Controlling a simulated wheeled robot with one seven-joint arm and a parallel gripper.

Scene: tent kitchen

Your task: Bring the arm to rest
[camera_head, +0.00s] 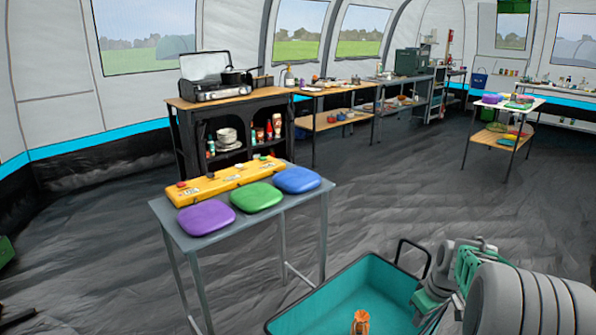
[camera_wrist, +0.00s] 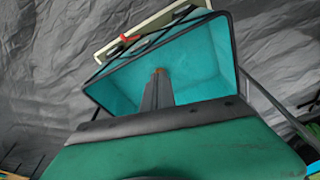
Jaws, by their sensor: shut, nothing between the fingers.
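My arm (camera_head: 525,300) is folded at the lower right of the head view, beside and partly over a teal bin (camera_head: 385,275) with a dark rim. In the wrist view my gripper (camera_wrist: 158,76) is shut and empty, its dark fingers pointing toward the inside of the teal bin (camera_wrist: 205,62). An orange item (camera_head: 361,322) lies in the bin in the head view. My fingertips are not clear in the head view.
A grey table (camera_head: 235,229) with purple, green and blue pads and a yellow box (camera_head: 225,182) stands left of the bin. A black shelf with a stove (camera_head: 215,88) is behind it. A small table (camera_head: 500,138) stands at the right. Dark floor (camera_head: 420,190) between is clear.

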